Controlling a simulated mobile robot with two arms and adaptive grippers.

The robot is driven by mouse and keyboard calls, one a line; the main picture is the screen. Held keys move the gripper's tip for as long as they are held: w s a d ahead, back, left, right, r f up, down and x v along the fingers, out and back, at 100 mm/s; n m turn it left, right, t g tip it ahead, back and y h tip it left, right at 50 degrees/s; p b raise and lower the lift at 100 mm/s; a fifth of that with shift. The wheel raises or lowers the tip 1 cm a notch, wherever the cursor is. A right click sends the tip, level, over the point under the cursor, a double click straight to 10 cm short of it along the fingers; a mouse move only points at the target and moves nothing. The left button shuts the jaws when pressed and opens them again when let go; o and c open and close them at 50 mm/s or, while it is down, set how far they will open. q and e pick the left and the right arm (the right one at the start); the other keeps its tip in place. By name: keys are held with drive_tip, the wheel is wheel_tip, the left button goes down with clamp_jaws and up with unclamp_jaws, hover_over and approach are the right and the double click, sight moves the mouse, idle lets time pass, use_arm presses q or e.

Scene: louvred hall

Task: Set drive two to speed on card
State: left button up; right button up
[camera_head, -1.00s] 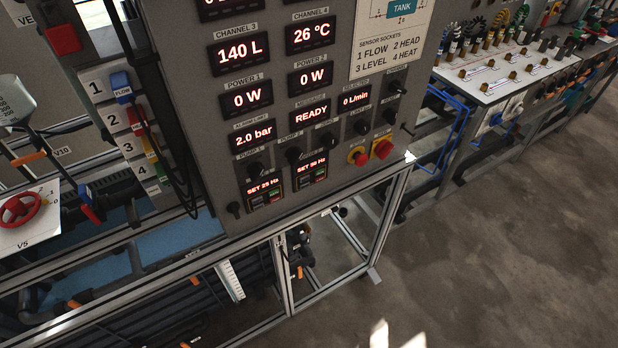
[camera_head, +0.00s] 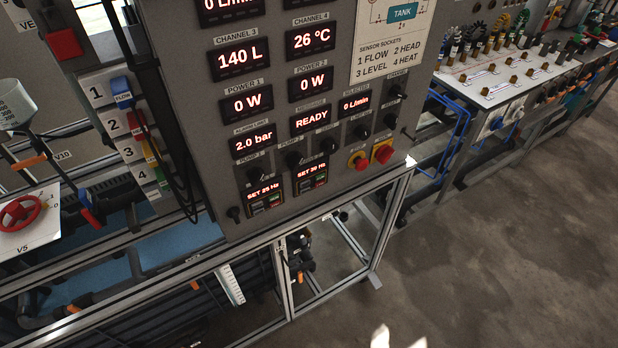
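Two small drive units sit low on the grey control panel (camera_head: 235,212). The left drive (camera_head: 264,197) shows "SET 25 Hz" in red. The right drive (camera_head: 311,180) appears to show "SET 30 Hz"; its small digits are slightly blurred. Both have small buttons below the display, and dark knobs labelled for the pumps sit above them. A white card (camera_head: 388,55) at the panel's upper right lists sensor sockets: flow, head, level, heat. I see no speed on its visible part; its top is cut off.
A metal frame (camera_head: 385,215) supports the panel. A red valve wheel (camera_head: 20,212) is at left. A bench (camera_head: 510,75) with sockets stands at right. Floor is open at lower right.

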use_arm(q)
clamp_jaws()
idle(0.5)
drive_tip(key=shift+s+a, duration=0.1)
drive_tip(key=shift+a, duration=0.1)
idle(1.0)
